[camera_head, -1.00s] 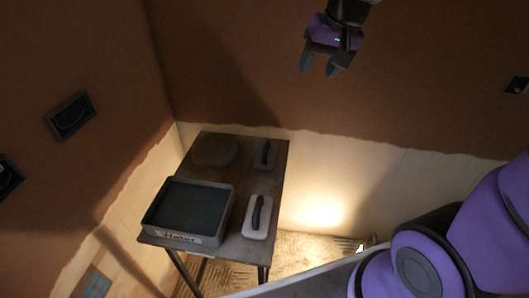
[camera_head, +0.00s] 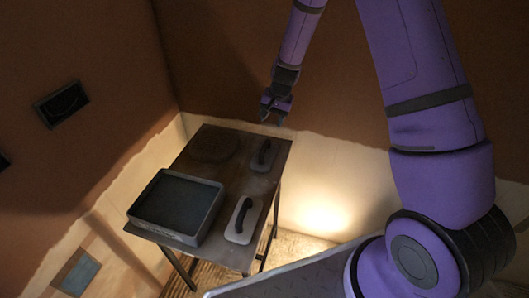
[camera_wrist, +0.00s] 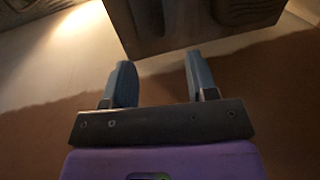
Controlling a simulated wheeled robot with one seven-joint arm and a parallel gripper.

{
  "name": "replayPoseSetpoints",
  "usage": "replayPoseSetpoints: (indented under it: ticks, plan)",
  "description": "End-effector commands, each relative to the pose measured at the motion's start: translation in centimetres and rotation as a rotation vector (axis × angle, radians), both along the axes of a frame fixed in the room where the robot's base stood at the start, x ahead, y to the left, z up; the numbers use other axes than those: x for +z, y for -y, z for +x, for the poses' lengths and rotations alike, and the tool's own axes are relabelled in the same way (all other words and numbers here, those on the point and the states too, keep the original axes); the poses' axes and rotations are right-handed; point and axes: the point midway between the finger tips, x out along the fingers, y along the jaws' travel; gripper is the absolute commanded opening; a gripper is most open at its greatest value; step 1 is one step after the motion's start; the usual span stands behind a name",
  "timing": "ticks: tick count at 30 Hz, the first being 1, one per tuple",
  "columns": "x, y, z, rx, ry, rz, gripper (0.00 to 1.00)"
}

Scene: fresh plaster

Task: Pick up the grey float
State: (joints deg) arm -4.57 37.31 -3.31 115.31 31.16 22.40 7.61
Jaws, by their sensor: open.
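The grey float (camera_head: 264,156), a small flat block with a dark handle, lies at the back right of the table (camera_head: 232,188). Part of what looks like the same float (camera_wrist: 148,18) shows at the top of the wrist view, cut off by the edge. A paler float with a black handle (camera_head: 243,220) lies nearer, at the table's front right. My gripper (camera_head: 273,112) is open and empty, pointing down, above and behind the grey float in the head view. Its two fingers (camera_wrist: 160,70) stand apart in the wrist view.
A shallow dark tray (camera_head: 212,219) fills the table's front left. A round dark thing (camera_head: 212,145) lies at the back left. The brown and bare wall (camera_head: 330,145) stands close behind the table. A wall box (camera_head: 61,104) is at left.

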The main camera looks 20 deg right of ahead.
Motion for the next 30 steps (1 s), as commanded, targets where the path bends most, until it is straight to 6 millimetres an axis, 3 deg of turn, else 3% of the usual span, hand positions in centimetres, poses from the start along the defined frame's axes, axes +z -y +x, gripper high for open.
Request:
replayPoseSetpoints:
  ticks: [3,30]
  plan:
    - [-2.4,0.0,0.3,-0.022,-0.017,-0.004,0.53]
    - [-12.0,-1.6,0.9,-0.035,-0.026,-0.006,0.53]
